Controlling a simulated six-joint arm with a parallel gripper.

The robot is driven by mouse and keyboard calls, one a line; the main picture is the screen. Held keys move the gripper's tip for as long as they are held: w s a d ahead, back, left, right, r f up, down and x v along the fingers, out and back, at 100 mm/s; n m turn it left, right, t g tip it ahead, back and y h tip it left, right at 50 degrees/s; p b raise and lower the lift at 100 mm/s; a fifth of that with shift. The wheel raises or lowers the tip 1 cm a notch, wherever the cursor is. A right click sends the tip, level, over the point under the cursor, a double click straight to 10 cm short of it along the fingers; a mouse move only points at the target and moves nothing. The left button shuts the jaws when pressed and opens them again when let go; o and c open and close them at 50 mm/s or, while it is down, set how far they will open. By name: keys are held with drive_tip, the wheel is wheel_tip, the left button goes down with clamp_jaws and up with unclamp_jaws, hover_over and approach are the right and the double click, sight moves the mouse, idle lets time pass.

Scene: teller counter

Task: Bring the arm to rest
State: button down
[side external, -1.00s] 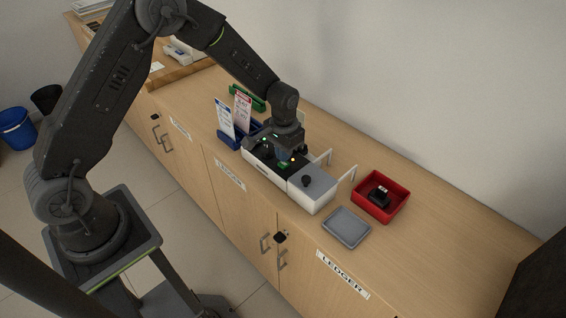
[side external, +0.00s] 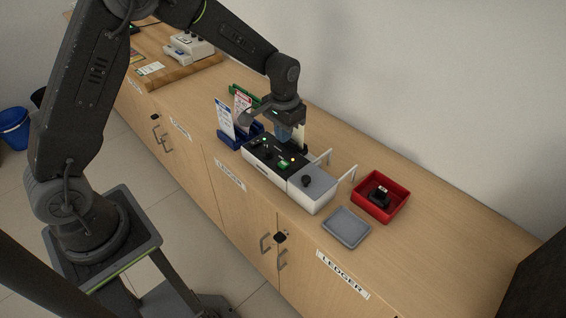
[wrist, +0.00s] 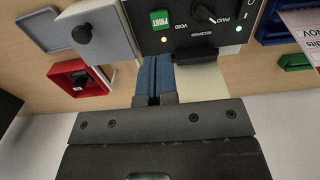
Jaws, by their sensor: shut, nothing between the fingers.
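My gripper (side external: 286,134) hangs above the back edge of a white and black machine (side external: 262,160) on the counter. In the wrist view its blue fingers (wrist: 154,80) are together with nothing between them. The machine's black panel (wrist: 195,20) shows a green PRINT button, a knob and lit lamps. A cream-coloured slip or plate (wrist: 202,82) stands or lies behind the machine, close to the fingers; whether they touch it I cannot tell.
A red tray (side external: 394,208) with a black item and a grey tray (side external: 345,228) lie at the right. A blue holder (side external: 228,139) with cards stands left of the machine, a green holder (side external: 240,93) behind it. The counter (side external: 450,240) is clear at far right.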

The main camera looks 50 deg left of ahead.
drive_tip(key=s+r+t, duration=0.4)
drive_tip(key=s+r, duration=1.2)
drive_tip(key=r, duration=0.3)
drive_tip(key=s+t, duration=0.1)
drive_tip(key=s, duration=0.8)
drive_tip(key=shift+s+d+r+t, duration=0.2)
drive_tip(key=shift+r+t, duration=0.1)
drive_tip(key=shift+r, duration=0.15)
